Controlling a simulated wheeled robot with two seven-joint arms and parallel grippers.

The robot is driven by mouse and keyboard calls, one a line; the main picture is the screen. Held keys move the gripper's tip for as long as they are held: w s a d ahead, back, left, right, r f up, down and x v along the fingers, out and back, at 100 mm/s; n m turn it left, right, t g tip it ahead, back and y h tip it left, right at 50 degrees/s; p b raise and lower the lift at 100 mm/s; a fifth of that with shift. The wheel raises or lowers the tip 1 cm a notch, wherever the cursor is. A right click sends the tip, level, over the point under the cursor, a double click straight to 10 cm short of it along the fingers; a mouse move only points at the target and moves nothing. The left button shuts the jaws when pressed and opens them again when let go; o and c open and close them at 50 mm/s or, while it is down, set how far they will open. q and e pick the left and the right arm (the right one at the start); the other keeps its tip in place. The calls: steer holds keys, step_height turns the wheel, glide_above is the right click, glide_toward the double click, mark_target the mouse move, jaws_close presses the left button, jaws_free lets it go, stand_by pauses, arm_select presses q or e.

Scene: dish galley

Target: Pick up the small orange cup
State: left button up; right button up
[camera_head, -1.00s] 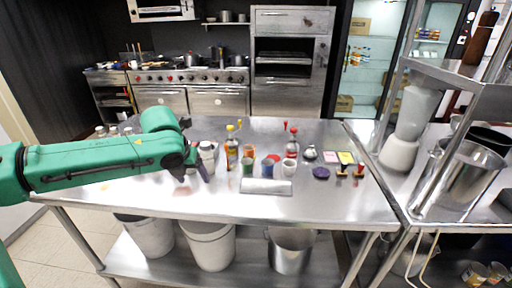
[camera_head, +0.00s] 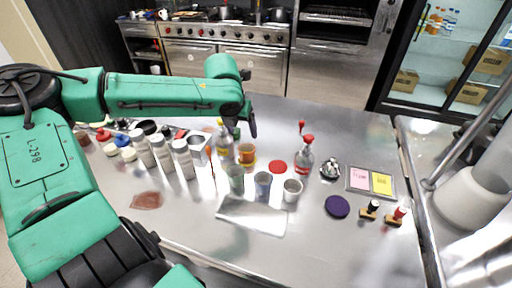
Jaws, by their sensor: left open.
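My left gripper (camera_head: 250,128) hangs at the end of the green arm, fingers pointing down, and appears just above the orange cup in the picture. Its fingers are dark and seen edge-on. It is open and holds nothing that I can see. Whether it is over or behind the cup is unclear. My right gripper is not in view.
White shakers (camera_head: 183,158) and a metal box (camera_head: 199,148) are left.

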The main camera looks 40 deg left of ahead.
arm_select(q)
step_height(320, 180, down, 3)
glide_above(247, 149)
steer(key=s+d, duration=0.2)
steer(key=s, duration=0.1)
step_height(247, 149, down, 6)
steer(key=shift+r+b, duration=0.25)
steer(key=shift+b, duration=0.15)
steer(key=x, duration=0.3)
steer(key=shift+s+a+f, duration=0.1)
steer(key=shift+f, duration=0.1)
steer(key=shift+w+f, duration=0.1)
steer(key=shift+w, duration=0.1)
jaws_close()
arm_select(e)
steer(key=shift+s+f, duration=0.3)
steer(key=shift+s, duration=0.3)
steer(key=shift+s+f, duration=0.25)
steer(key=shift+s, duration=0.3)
